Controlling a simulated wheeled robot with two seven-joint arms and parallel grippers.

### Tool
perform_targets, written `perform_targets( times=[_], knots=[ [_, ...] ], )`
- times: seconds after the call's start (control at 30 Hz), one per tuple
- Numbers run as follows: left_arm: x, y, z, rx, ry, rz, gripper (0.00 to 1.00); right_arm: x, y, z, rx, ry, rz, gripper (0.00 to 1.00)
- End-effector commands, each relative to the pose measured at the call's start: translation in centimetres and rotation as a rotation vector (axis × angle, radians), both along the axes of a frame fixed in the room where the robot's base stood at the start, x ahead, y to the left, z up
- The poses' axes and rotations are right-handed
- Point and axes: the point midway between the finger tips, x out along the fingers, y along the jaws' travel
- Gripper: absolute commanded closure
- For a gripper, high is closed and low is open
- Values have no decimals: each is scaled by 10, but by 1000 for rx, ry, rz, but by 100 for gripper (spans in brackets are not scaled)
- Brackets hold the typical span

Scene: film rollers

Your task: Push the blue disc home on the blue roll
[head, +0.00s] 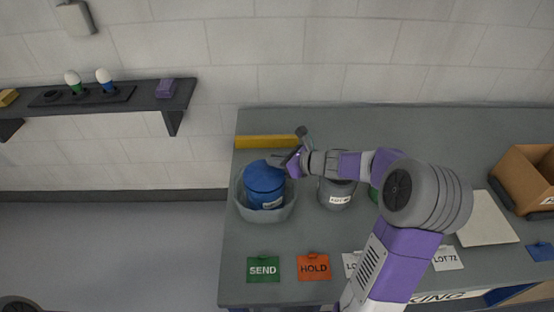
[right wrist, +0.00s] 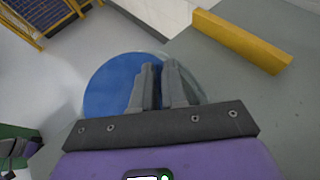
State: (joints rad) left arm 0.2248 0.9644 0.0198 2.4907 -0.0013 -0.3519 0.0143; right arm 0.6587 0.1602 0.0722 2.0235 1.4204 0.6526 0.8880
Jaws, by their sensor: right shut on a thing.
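The blue roll (head: 262,194) stands upright in a pale, see-through tub (head: 285,212) at the left of the table. The blue disc (head: 259,169) is on top of the roll; a seam shows below it, but I cannot tell whether it sits flush. My right gripper (head: 279,160) is at the disc's right edge. In the right wrist view, its fingers (right wrist: 160,66) are close together over the blue disc (right wrist: 108,84) and hide what is between them. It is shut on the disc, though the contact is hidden. My left gripper is not in view.
A yellow bar (head: 266,141) lies behind the tub. A grey roll (head: 337,194) stands to the right, partly under my right arm. Green SEND (head: 263,269) and orange HOLD (head: 313,266) cards lie in front. A cardboard box (head: 527,178) is far right. A wall shelf (head: 150,97) is left.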

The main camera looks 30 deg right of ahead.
Motion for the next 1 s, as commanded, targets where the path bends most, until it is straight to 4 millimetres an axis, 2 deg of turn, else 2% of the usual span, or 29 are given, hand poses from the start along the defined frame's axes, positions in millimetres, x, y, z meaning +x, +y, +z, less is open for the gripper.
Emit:
perform_targets(
  times=[1.0],
  knots=[
    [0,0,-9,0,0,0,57,-2,2,-15,2,12,4,100]
  ],
)
